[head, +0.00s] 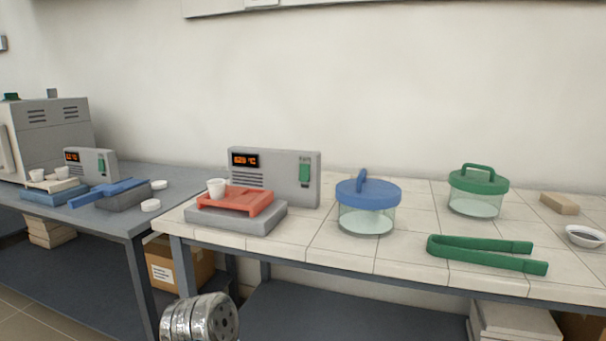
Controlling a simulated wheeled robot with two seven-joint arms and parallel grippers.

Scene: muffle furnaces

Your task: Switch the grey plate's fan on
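A light grey plate (256,222) lies on the white tiled bench, with a red tray (256,201) on top of it. A small white crucible (216,188) stands at the tray's left end. Behind the plate stands a grey panel (284,191) with a lit orange temperature display (245,160). A green rocker switch (304,173) sits at the panel's right, under a small label too blurred to read surely. Which way the switch is set is hard to tell. Neither of my grippers is in view.
A blue-lidded jar (368,220), a green-lidded jar (474,205) and green tongs (480,249) are right of the plate. The darker left bench holds a furnace (45,128), a similar panel (97,162), a blue plate (54,195) and a dark grey block (124,197).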

